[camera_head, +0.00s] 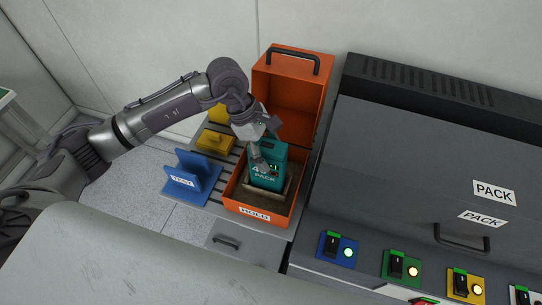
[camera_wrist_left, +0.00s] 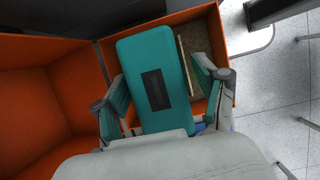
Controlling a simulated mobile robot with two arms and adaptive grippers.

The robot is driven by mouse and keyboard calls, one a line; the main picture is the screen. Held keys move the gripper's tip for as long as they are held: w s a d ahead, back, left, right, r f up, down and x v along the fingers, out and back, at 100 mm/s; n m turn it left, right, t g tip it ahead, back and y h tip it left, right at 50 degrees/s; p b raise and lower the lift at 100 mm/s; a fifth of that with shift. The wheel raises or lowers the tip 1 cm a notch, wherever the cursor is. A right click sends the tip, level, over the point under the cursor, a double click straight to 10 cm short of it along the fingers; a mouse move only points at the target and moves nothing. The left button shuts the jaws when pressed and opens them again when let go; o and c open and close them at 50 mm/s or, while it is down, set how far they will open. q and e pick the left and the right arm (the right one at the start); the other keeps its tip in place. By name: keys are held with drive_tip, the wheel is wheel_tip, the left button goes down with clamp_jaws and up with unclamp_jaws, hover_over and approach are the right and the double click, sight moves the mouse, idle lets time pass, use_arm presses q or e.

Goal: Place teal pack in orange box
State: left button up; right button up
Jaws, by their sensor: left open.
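The teal pack (camera_head: 267,178) stands inside the open orange box (camera_head: 260,219), which is labelled HOLD on its front. In the left wrist view the teal pack (camera_wrist_left: 155,75) shows its top with a dark rectangle, and the orange box wall (camera_wrist_left: 213,33) surrounds it. My left gripper (camera_head: 263,158) is over the box at the pack. Its fingers (camera_wrist_left: 165,98) are open, one on each side of the pack, with a gap visible on the right. Whether the pack rests fully on the box floor is partly hidden. My right gripper is not in view.
The box's orange lid (camera_head: 290,95) stands open behind it. A blue TEST holder (camera_head: 188,180) and a yellow holder (camera_head: 214,141) sit to the left. A grey PACK machine (camera_head: 430,170) with switches and lights is to the right. A drawer (camera_head: 235,246) is below.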

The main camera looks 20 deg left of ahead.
use_arm(q)
drive_tip(key=b+v, duration=0.2)
drive_tip(key=v, duration=0.8)
drive_tip(key=shift+f+b, duration=0.1)
drive_tip(key=shift+b, duration=0.25)
